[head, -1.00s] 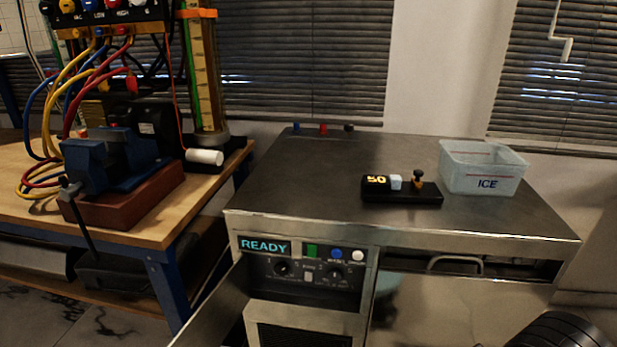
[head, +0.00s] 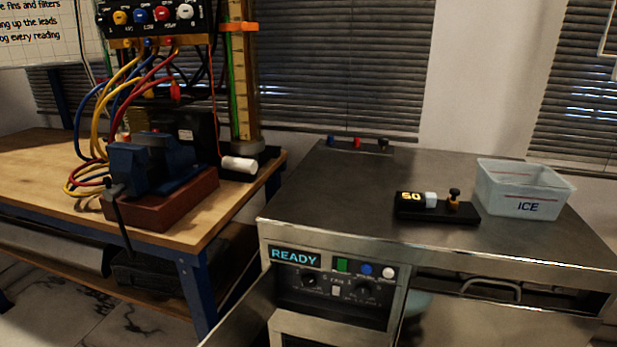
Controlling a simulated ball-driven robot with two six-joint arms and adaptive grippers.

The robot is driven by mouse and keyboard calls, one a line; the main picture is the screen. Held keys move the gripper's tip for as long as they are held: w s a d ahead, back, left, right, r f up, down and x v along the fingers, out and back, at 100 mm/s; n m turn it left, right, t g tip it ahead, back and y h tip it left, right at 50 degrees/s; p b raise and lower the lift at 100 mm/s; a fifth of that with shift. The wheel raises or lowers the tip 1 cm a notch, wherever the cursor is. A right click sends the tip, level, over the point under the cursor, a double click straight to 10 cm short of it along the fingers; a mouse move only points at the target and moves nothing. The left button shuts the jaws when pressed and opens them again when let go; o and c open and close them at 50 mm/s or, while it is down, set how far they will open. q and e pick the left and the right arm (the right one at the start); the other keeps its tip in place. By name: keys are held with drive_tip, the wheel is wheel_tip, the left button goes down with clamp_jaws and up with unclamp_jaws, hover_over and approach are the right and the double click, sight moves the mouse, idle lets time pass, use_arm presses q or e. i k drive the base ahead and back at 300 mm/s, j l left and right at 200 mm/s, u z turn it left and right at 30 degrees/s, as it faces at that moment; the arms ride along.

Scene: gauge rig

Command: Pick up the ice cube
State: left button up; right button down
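A small pale blue-white cube, which looks like the ice cube (head: 431,200), sits on a black block (head: 436,214) on the metal-topped cabinet. It is between a yellow "50" display (head: 411,197) and a small brass-and-black knob (head: 454,198). A translucent bin marked ICE (head: 523,190) stands behind and to the right of the block. Its contents cannot be made out. Neither of my grippers shows in the head view.
The metal cabinet top (head: 340,190) is mostly clear on its left. Its front panel reads READY (head: 295,257), and a metal door (head: 240,312) hangs open below. A wooden bench (head: 50,170) at left carries a blue vise (head: 150,165) and cables.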

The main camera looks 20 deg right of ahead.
sight(431, 198)
drive_tip(key=l, duration=0.75)
drive_tip(key=k+l+u, duration=0.1)
drive_tip(key=l, duration=0.7)
